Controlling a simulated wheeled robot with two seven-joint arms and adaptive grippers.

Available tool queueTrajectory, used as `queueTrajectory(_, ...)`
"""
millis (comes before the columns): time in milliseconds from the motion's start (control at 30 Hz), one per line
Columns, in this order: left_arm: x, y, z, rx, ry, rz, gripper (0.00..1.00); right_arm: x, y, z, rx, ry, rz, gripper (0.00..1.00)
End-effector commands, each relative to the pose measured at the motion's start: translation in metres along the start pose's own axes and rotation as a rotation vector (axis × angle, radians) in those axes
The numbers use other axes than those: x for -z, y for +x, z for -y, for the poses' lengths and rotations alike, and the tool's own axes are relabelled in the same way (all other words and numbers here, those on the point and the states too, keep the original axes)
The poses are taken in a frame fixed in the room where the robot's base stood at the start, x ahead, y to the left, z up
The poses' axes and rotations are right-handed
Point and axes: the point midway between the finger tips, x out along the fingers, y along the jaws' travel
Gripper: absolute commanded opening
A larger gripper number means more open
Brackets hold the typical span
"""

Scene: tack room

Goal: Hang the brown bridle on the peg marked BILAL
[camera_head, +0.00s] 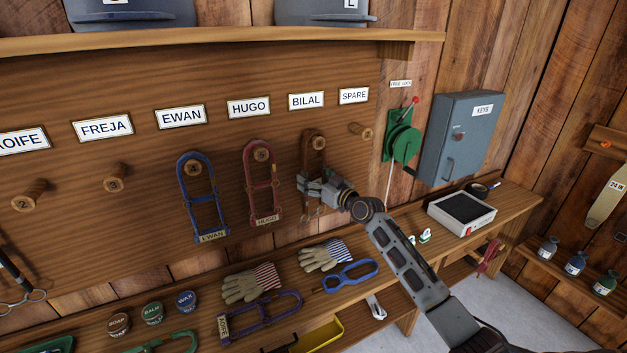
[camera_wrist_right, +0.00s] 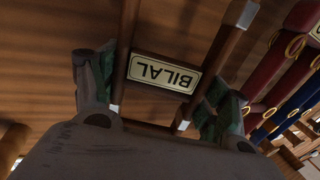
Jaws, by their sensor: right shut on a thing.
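The brown bridle (camera_head: 305,152) is upright against the wooden board under the BILAL label (camera_head: 306,101). Its top loop is at the BILAL peg (camera_head: 318,143), whose round end shows inside the loop; I cannot tell whether the loop rests on the peg. My right gripper (camera_head: 312,189) is shut on the bridle's lower part and hides much of it. In the right wrist view, the bridle's BILAL nameplate (camera_wrist_right: 165,73) lies between the two fingers (camera_wrist_right: 163,100), upside down, with brown straps beside it. My left gripper is not in view.
A blue bridle (camera_head: 183,185) hangs on the EWAN peg and a red bridle (camera_head: 249,180) on the HUGO peg, just left. The SPARE peg (camera_head: 361,130) is bare at the right. A green reel (camera_head: 404,143) and grey KEYS cabinet (camera_head: 459,140) stand further right. Gloves (camera_head: 250,284) lie on the bench below.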

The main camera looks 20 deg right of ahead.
Motion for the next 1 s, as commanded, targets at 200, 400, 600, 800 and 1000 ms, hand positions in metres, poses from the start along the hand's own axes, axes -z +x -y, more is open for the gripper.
queueTrajectory(200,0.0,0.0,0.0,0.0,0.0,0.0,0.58,0.002,0.0,0.0,0.0,0.0,-0.003,1.0)
queueTrajectory(400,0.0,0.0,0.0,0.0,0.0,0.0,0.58,0.001,0.0,0.0,0.0,0.0,-0.001,1.0)
queueTrajectory(600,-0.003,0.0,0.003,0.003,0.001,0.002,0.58,-0.002,0.0,0.0,0.001,0.001,0.003,1.0)
queueTrajectory(800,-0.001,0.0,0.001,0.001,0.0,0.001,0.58,-0.001,-0.005,-0.001,-0.001,0.001,0.002,1.0)
queueTrajectory(1000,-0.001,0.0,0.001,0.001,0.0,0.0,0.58,-0.002,-0.017,0.0,-0.001,0.001,0.002,1.0)
